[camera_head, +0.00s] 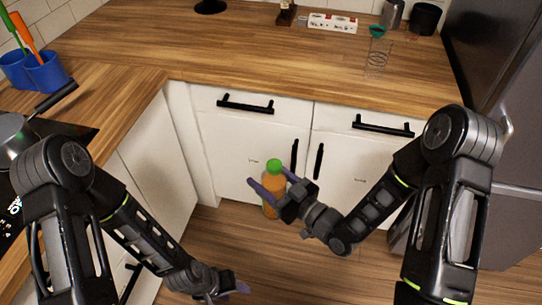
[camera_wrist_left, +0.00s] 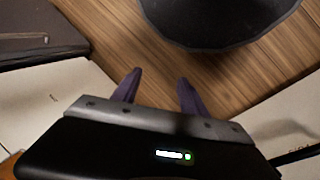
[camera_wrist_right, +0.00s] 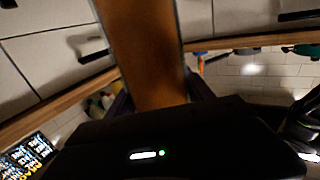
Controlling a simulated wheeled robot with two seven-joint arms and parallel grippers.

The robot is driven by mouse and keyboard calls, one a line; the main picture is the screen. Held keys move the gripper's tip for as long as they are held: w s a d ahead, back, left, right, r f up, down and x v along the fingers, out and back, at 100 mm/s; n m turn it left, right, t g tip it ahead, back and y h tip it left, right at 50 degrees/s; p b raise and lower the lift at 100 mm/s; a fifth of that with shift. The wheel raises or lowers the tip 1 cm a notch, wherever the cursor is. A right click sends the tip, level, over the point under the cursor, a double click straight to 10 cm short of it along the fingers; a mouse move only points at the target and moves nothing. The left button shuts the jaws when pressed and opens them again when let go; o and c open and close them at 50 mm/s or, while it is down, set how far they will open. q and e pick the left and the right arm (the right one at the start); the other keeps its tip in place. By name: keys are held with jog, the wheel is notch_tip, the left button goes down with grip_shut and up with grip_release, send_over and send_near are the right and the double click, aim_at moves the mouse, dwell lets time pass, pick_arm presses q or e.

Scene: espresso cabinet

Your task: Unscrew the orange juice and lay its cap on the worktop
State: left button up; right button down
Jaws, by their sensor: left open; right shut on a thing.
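The orange juice bottle (camera_head: 270,209) has an orange body and a green cap (camera_head: 274,165), which is on its top. It stands upright in the air in front of the white cabinet doors. My right gripper (camera_head: 272,187) is shut on the bottle below the cap. In the right wrist view the orange body (camera_wrist_right: 147,45) fills the space between the fingers; the cap is out of that view. My left gripper (camera_head: 238,291) is low at the bottom edge of the head view, below the bottle and apart from it. Its fingers (camera_wrist_left: 160,82) are open and empty.
The wooden worktop (camera_head: 230,60) runs behind and along the left, with a wide clear stretch. Blue cups with utensils (camera_head: 45,72), a pan (camera_head: 15,135), a power strip (camera_head: 332,23) and a clear glass vessel (camera_head: 377,55) stand on it. A dark fridge (camera_head: 500,70) is at right.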

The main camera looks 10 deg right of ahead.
pick_arm(q)
jog(key=w+d+r+m+t, duration=0.1)
jog(key=w+r+m, duration=0.3)
jog(key=w, duration=0.6)
jog(key=w+d+r+m, duration=0.1)
jog(key=w+r, duration=0.4)
jog(key=w, duration=0.4)
jog(key=w+d+r+m+t, duration=0.1)
jog(key=w+r+m, duration=0.1)
jog(key=w+r, duration=0.4)
jog(key=w+d+r+m, duration=0.2)
jog(key=w+r, duration=0.2)
jog(key=r, duration=0.5)
jog(key=d+r+m+y, duration=0.2)
jog(key=d+r+m, duration=0.15)
jog(key=r, duration=1.25)
jog(key=s+d+g, duration=0.1)
jog(key=s, duration=0.2)
jog(key=s+d+m+y, duration=0.1)
jog(key=s+d, duration=0.1)
jog(key=s, duration=0.1)
jog(key=s+d+g+y, duration=0.1)
jog(key=s, duration=0.2)
jog(key=shift+s+d+r+m+g, duration=0.1)
jog(key=shift+s+d+m+g, duration=0.05)
jog(key=shift+d+m+g, duration=0.2)
jog(key=shift+s, duration=0.3)
